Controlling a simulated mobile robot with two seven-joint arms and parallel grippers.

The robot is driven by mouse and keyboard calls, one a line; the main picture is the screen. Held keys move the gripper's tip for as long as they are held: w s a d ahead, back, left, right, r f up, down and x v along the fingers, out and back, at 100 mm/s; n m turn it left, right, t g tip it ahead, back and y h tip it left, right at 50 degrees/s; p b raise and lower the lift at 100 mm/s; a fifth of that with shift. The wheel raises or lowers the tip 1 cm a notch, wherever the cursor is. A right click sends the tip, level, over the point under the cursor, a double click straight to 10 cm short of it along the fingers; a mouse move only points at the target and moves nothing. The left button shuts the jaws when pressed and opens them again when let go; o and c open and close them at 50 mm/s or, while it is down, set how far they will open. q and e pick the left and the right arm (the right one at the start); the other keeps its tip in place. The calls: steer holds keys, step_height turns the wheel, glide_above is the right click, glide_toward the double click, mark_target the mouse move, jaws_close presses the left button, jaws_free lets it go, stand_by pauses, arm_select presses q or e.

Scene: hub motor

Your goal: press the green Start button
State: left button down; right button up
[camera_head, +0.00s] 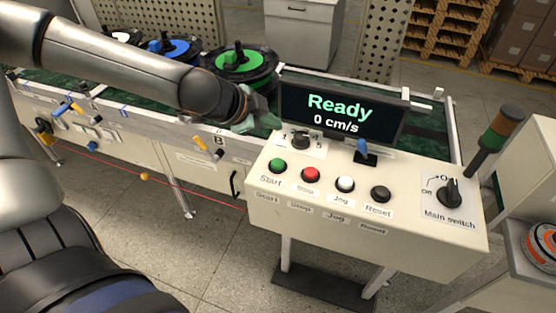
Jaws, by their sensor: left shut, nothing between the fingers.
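The green Start button (278,165) is the leftmost of a row of buttons on the cream control panel (330,225). My left arm reaches in from the upper left. My left gripper (263,113) is shut and empty, above and behind the Start button near the left edge of the display, apart from the button. The display (340,112) reads "Ready" and "0 cm/s". My right gripper is not in view.
A red Stop button (311,174), a white Jog button (345,183) and a black Reset button (380,194) stand to the right. A rotary knob (300,139) is behind them. The main switch (450,193) and a signal tower (494,140) are at right. A conveyor (430,125) runs behind.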

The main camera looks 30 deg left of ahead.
mark_target(273, 164)
arm_select(q)
steer(key=shift+f, duration=0.1)
step_height(273, 164, down, 9)
steer(key=b, duration=0.8)
steer(key=shift+r, duration=0.2)
stand_by(0.5)
steer(key=shift+f, duration=0.15)
stand_by(0.9)
steer(key=shift+f+b, duration=0.3)
steer(key=shift+b, duration=0.3)
